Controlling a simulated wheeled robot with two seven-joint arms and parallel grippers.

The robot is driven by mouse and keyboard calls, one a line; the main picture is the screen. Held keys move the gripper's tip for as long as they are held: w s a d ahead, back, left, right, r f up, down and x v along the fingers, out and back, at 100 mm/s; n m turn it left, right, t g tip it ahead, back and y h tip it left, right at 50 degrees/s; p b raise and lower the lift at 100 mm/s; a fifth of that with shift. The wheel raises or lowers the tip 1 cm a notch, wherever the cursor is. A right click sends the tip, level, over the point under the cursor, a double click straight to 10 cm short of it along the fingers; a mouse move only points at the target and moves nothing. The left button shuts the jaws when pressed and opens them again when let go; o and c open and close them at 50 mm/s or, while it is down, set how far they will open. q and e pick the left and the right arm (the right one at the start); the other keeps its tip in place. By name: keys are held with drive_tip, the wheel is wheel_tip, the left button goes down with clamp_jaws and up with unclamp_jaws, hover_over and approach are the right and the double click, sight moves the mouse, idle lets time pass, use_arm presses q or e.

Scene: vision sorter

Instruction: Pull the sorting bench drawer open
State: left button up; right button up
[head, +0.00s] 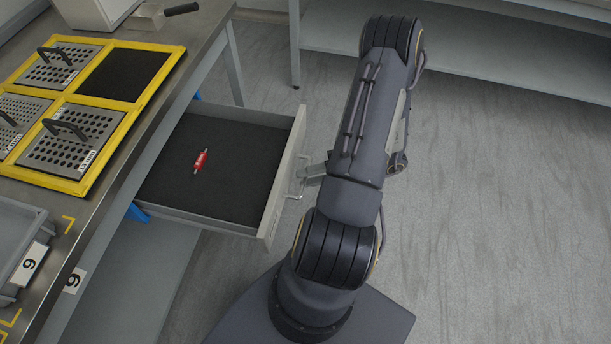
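The sorting bench drawer (276,196) stands well open, out from under the bench top. It has grey walls and a black lined floor. Its bar handle (293,194) is on the front face. My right gripper (309,171) is at the handle, its fingertips at the middle of the bar. From above, only one finger shows clearly, so the gap between the fingers is hidden. A small red part with light ends (200,162) lies in the drawer. My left gripper is out of view.
The metal bench top (150,112) carries a yellow frame (131,118) with perforated, handled plates and a dark square. A grey bin (18,226) labelled 9 is at lower left. A scoop-like tool (150,16) lies behind. Grey floor right of my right arm is clear; a shelf (480,50) stands at the back.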

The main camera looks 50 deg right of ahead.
drive_tip(key=v, duration=0.6)
drive_tip(key=shift+s+d+p, duration=0.2)
drive_tip(key=shift+s+p, duration=0.1)
drive_tip(key=shift+p, duration=0.15)
drive_tip(key=shift+r, duration=0.1)
